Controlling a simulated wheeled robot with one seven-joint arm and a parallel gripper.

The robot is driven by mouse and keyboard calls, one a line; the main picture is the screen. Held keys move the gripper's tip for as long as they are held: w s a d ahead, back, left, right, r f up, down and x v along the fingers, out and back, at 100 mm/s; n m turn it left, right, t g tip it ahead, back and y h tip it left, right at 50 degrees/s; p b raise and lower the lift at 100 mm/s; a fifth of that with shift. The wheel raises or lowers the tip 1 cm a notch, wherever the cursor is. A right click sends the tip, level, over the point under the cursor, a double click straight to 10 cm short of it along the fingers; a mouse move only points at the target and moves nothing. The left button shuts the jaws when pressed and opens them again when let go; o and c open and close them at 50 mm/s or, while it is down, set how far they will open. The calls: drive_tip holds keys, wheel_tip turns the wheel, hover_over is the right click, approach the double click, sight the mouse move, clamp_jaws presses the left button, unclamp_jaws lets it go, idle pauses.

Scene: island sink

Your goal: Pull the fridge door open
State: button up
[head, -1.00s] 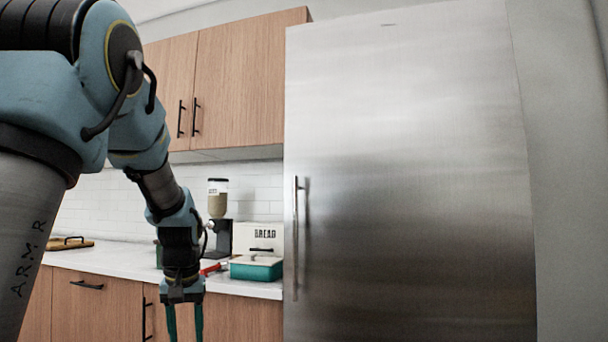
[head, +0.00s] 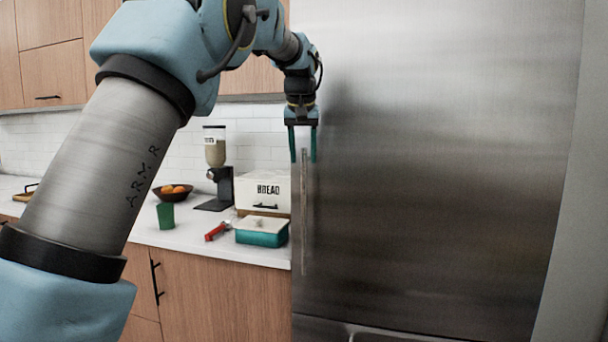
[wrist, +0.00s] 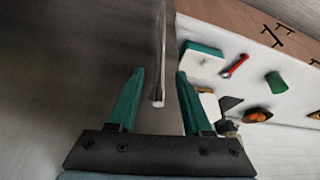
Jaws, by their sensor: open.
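The fridge door (head: 430,190) is a tall brushed-steel panel on the right in the head view, and it looks closed. Its vertical bar handle (head: 304,215) runs along the door's left edge. My gripper (head: 303,158) points downward at the handle's top end, with its green fingers apart. Contact between fingers and handle cannot be made out. The steel door also fills the left of the wrist view (wrist: 70,70).
Left of the fridge, a counter (head: 150,235) holds a teal box (head: 262,238), a red-handled tool (head: 216,231), a bread box (head: 264,190), a green cup (head: 166,215), a fruit bowl (head: 173,192) and a dispenser (head: 216,160). A lower steel panel edge (head: 375,334) shows beneath the door.

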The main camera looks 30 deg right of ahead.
sight(304, 172)
drive_tip(key=p+x, duration=0.1)
drive_tip(key=x, duration=0.7)
clamp_jaws()
idle(1.3)
